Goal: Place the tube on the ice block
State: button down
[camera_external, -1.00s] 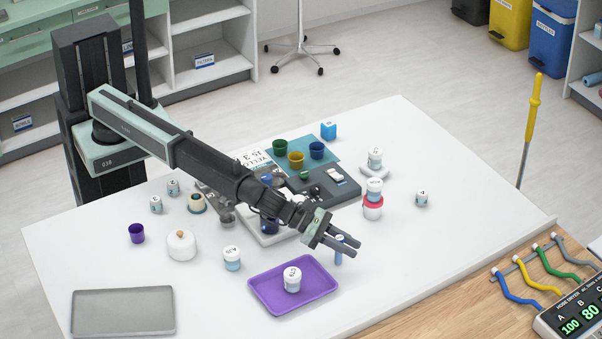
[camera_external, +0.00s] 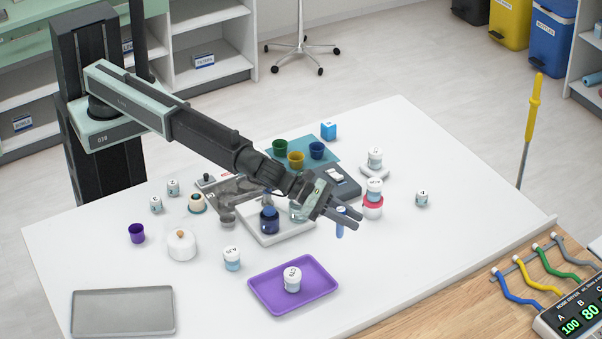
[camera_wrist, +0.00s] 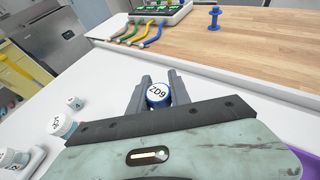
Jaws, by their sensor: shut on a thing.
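The tube (camera_external: 340,229) is a slim blue piece with a white cap, held upright between the fingers of my gripper (camera_external: 350,218), above the table right of the middle. In the wrist view its white lettered cap (camera_wrist: 158,91) sits between the two dark fingers, and its body below is mostly hidden. I cannot tell for sure which thing is the ice block. A small blue cube (camera_external: 328,130) stands near the back edge, and a pale slab (camera_external: 376,174) with a white-capped jar on it lies at the right. My gripper is apart from both.
A purple tray (camera_external: 263,292) with a capped jar lies in front of my gripper. A stacked jar with a pink ring (camera_external: 373,203) stands close to its right. A white platform (camera_external: 262,235) with a dark blue jar is to its left. The right front table is clear.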

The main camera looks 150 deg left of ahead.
jog(key=shift+f, duration=0.1)
jog(key=s+a+r+n+g+y+p, duration=0.1)
jog(key=s+a+n+g+y, duration=0.15)
jog(key=s+a, duration=1.15)
jog(key=s+a+r+n+g+y+p, duration=0.15)
jog(key=s+a+n+g, duration=0.4)
jog(key=s, duration=1.65)
jog(key=s+a+r+n+g+y+p, duration=0.1)
jog(key=s+a+r+n+g+p, duration=0.1)
jog(key=s+a, duration=1.3)
jog(key=s+d+f+b, duration=0.3)
jog(key=f+b, duration=0.5)
jog(key=shift+d+f+b, duration=0.25)
jog(key=shift+b, duration=0.05)
jog(key=c, duration=1.2)
grip_release()
